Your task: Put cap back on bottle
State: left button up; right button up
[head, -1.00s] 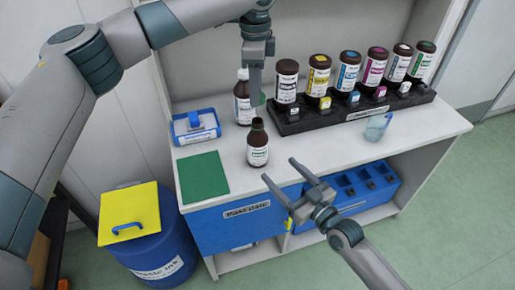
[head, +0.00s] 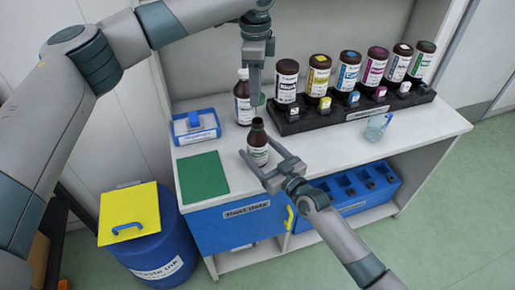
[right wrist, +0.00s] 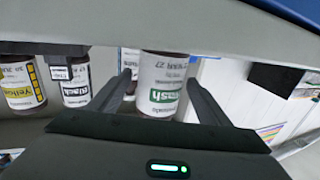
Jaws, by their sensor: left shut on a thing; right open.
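The open brown bottle (head: 257,155) with a white and green label stands upright and uncapped near the front of the table. My right gripper (head: 258,150) is open, with its fingers on either side of the bottle; a gap shows in the right wrist view, where the bottle (right wrist: 160,88) sits between the fingers. My left gripper (head: 255,96) points down behind and above the bottle's mouth. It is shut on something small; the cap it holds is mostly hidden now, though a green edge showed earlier.
A second brown bottle (head: 242,108) with a white cap stands close behind. A black rack (head: 352,118) with several ink bottles is at the back right. A blue box (head: 196,126), a green mat (head: 203,177) and a clear cup (head: 376,128) are on the table.

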jog(key=shift+w+a, duration=0.15)
jog(key=shift+w, duration=0.05)
jog(key=c, duration=1.6)
pick_arm(q)
jog(key=shift+f, duration=2.45)
jog(key=shift+f, duration=0.1)
jog(key=shift+f, duration=0.8)
jog(key=shift+f, duration=0.55)
